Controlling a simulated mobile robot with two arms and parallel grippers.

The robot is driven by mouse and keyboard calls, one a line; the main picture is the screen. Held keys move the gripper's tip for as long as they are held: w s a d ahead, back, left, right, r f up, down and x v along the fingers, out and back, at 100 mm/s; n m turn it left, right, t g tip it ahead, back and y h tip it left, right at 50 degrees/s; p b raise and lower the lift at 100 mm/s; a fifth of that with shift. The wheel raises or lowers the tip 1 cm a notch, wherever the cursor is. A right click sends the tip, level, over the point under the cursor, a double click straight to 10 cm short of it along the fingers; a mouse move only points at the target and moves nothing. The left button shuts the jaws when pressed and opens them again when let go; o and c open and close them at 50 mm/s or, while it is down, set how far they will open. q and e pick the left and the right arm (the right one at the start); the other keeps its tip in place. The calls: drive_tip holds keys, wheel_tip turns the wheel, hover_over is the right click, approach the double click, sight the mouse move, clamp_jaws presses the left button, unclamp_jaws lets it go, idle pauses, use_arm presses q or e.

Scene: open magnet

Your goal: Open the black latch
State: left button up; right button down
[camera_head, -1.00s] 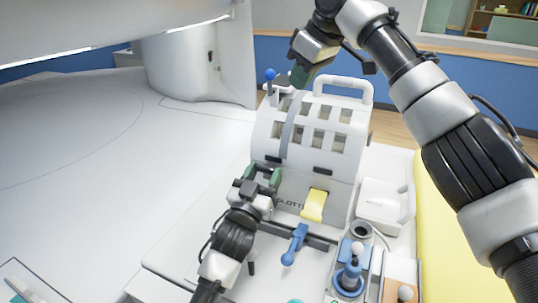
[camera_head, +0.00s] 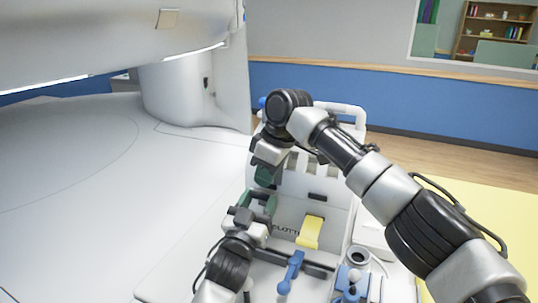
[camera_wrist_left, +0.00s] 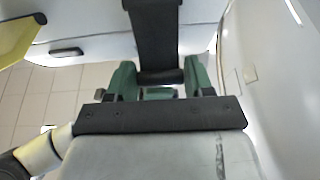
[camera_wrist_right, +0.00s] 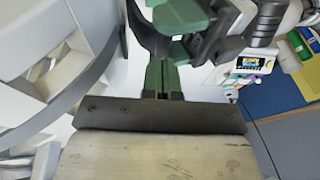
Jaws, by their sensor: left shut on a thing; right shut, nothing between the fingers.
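The white coil (camera_head: 340,180) stands on the table with a yellow tab (camera_head: 310,232) at its front. My left gripper (camera_head: 259,207) is at the coil's front left. In the left wrist view its green fingers (camera_wrist_left: 160,85) are shut on a black latch (camera_wrist_left: 160,76) at the end of a dark strap (camera_wrist_left: 157,35). A second black latch (camera_head: 317,196) sits to the right on the coil, also in the left wrist view (camera_wrist_left: 66,51). My right gripper (camera_head: 263,172) is shut and empty, just above my left gripper, beside the grey band (camera_wrist_right: 85,92).
A blue lever (camera_head: 290,272) and a blue-and-white fitting (camera_head: 352,281) stand in front of the coil. A white handle (camera_head: 345,112) tops the coil. The large white machine (camera_head: 90,170) fills the left.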

drive_tip(key=shift+s+f, duration=0.2)
drive_tip(key=shift+f, duration=0.55)
use_arm(q)
drive_tip(key=shift+f, duration=0.1)
